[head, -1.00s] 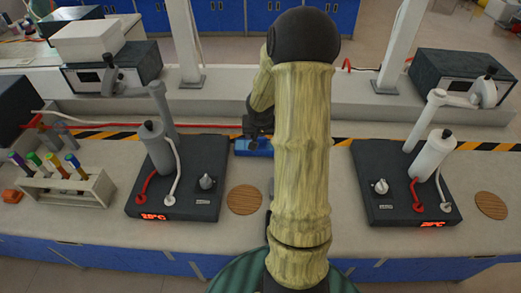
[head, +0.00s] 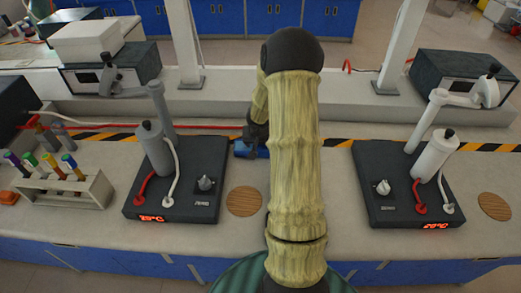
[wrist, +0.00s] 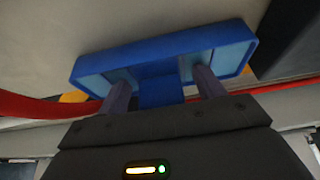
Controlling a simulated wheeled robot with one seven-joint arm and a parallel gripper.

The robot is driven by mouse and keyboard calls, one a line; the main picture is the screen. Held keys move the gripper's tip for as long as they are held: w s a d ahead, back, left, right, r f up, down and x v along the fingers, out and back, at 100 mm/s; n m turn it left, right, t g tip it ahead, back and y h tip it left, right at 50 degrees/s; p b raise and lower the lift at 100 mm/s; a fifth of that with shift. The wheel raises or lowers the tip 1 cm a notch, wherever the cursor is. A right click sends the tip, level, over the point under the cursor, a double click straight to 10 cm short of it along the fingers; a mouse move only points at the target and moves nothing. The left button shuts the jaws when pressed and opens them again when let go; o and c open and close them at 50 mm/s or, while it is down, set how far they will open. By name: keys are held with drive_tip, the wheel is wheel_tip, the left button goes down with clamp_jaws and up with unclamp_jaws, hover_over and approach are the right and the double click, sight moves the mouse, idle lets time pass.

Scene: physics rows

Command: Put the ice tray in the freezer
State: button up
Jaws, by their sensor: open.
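A blue tray with light blue sections, which looks like the ice tray (wrist: 160,58), lies on the bench in the wrist view. In the head view only part of the blue tray (head: 245,151) shows, left of my forearm near the striped tape. My gripper (wrist: 161,90) is open, with its two grey fingers apart and reaching to the tray's near side over the light blue sections. I cannot tell whether they touch it. In the head view my arm hides most of the gripper and the tray's right part. I see no freezer in either view.
A hotplate stirrer (head: 176,195) stands to the left and another hotplate (head: 408,205) to the right, each with a post and cylinder. A test tube rack (head: 60,192) is at far left. A round cork mat (head: 243,201) lies in front. A raised ledge runs behind.

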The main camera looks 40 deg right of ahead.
drive_tip(key=shift+c, duration=0.2)
idle(0.3)
drive_tip(key=c, duration=1.3)
drive_tip(key=shift+o, duration=0.2)
wheel_tip(320, 180, up, 10)
drive_tip(key=p, duration=0.3)
drive_tip(key=shift+p, duration=0.35)
